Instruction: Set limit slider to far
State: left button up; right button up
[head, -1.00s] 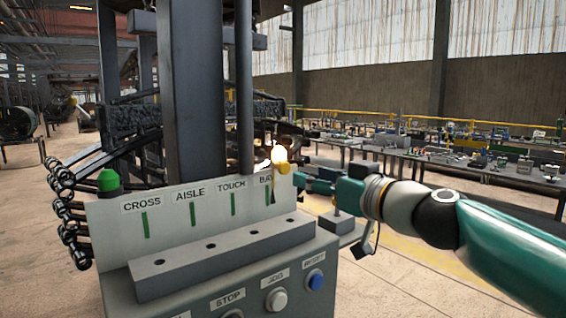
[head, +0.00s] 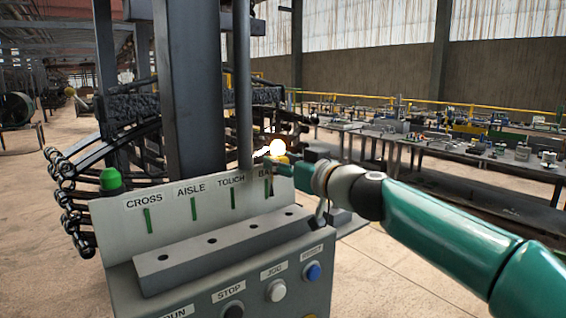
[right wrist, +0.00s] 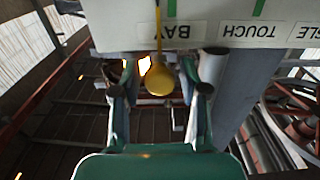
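No part is labelled as the limit slider, and I cannot tell for sure which it is. The light panel (head: 212,207) has CROSS, AISLE, TOUCH and BAY labels, with green marks under the first three. A yellow rounded piece (head: 281,158) shows at the panel's upper right, by the BAY label. In the right wrist view the yellow piece (right wrist: 160,79) lies between the spread fingers of my right gripper (right wrist: 159,88), with gaps on both sides. In the head view my right gripper (head: 277,168) is at the panel's right end, partly hidden. My left gripper is not in view.
Below the panel are a grey block (head: 210,252) with holes and a row of buttons, including a blue button (head: 313,272). A green dome (head: 110,179) stands at the left. A dark column (head: 192,90) rises behind the panel. Workbenches (head: 470,150) stand at the right.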

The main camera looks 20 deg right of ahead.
grip_shut()
jog(key=shift+d, duration=0.1)
jog(key=d, duration=0.1)
jog(key=w+d, duration=0.1)
jog(key=shift+d+r+b, duration=0.1)
jog(key=shift+d+b, duration=0.2)
jog(key=shift+o, duration=1.5)
grip_release()
jog(key=shift+d, duration=0.2)
jog(key=shift+a, duration=0.1)
